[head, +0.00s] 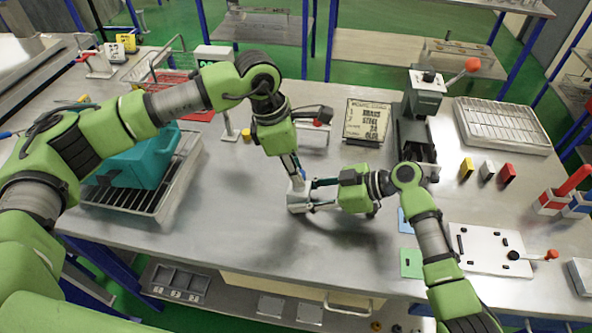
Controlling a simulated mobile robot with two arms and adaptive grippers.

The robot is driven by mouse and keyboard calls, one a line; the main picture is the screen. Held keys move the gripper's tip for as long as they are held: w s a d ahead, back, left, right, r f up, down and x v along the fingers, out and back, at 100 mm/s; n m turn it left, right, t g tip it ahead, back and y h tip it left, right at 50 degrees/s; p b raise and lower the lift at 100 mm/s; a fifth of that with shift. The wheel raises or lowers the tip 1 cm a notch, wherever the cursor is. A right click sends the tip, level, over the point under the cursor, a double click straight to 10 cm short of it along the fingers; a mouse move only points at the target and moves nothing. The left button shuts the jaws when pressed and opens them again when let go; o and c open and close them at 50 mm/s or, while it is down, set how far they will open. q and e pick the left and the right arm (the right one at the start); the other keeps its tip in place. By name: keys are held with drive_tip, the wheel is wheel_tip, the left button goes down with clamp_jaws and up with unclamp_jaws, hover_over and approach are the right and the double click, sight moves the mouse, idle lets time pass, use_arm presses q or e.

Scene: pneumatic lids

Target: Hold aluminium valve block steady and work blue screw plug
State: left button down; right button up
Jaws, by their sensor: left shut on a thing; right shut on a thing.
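The aluminium valve block (299,205) is a small pale block standing upright near the middle of the workbench. My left gripper (297,181) reaches down from above, and its fingers are shut at the block's top. The blue screw plug does not show; the fingers cover the place at the top of the block. My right gripper (312,195) comes in level from the right, one finger higher and one lower in the picture. It is shut on the block's side.
A teal case (140,160) on a tray stands at left. A sign (368,121) and a dark vice-like device (418,115) stand behind right. A white plate (485,248) with knobs and a green card (411,263) lie at right. The bench front is clear.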

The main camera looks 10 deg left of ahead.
use_arm(q)
drive_tip(key=m, duration=0.3)
drive_tip(key=m+g, duration=0.1)
drive_tip(key=m, duration=0.2)
drive_tip(key=shift+w+m+g, duration=0.2)
drive_tip(key=shift+m+g, duration=0.1)
use_arm(e)
drive_tip(key=shift+f, duration=0.2)
use_arm(q)
drive_tip(key=shift+m, duration=0.5)
drive_tip(key=m, duration=0.3)
drive_tip(key=shift+w+d+m+g+y, duration=0.1)
drive_tip(key=shift+d+m+g+y, duration=0.05)
drive_tip(key=shift+m+g+y, duration=0.2)
drive_tip(key=c, duration=1.8)
unclamp_jaws()
drive_tip(key=shift+v, duration=3.45)
drive_tip(key=shift+w, duration=0.1)
